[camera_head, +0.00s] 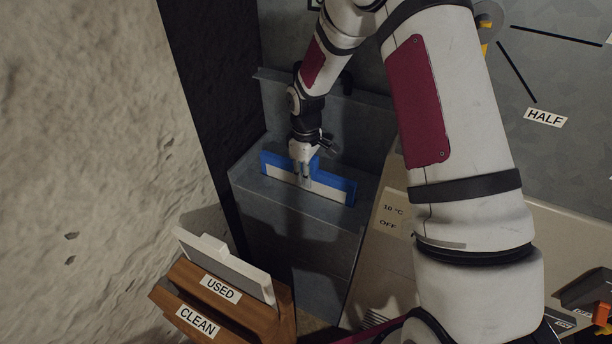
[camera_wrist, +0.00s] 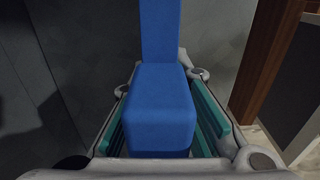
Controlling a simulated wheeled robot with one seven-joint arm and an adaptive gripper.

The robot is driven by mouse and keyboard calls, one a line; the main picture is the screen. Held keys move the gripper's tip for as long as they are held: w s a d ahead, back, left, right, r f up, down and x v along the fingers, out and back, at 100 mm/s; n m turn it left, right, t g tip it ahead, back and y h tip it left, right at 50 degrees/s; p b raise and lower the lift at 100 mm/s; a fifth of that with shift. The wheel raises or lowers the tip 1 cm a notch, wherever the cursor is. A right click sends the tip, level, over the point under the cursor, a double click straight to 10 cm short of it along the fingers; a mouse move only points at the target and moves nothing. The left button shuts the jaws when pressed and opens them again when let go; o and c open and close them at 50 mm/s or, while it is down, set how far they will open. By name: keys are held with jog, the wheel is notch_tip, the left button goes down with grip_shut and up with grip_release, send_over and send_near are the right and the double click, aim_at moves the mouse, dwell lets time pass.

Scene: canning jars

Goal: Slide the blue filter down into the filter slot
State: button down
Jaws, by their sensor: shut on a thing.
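The blue filter (camera_head: 335,181) has a blue frame around a pale panel. In the head view it stands upright at the top of the grey metal housing (camera_head: 262,195). Only its upper part shows; its lower part is hidden at the housing's top face, so it appears to sit partly in the filter slot. The slot's opening is hidden by the filter. My gripper (camera_head: 304,177) is above the filter's middle, shut on its blue handle (camera_wrist: 157,100). In the wrist view the handle lies between the teal finger pads.
A wooden rack (camera_head: 262,318) labelled USED and CLEAN stands at the lower left, with a pale filter (camera_head: 228,262) leaning in its USED part. A rough wall (camera_head: 90,150) is at the left. A beige unit (camera_head: 385,270) marked 10 °C and OFF stands right of the housing.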

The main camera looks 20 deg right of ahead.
notch_tip(320, 180, up, 22)
jog(key=p, duration=0.7)
jog(key=shift+p, duration=0.4)
dwell(3.0)
jog(key=shift+f, duration=0.15)
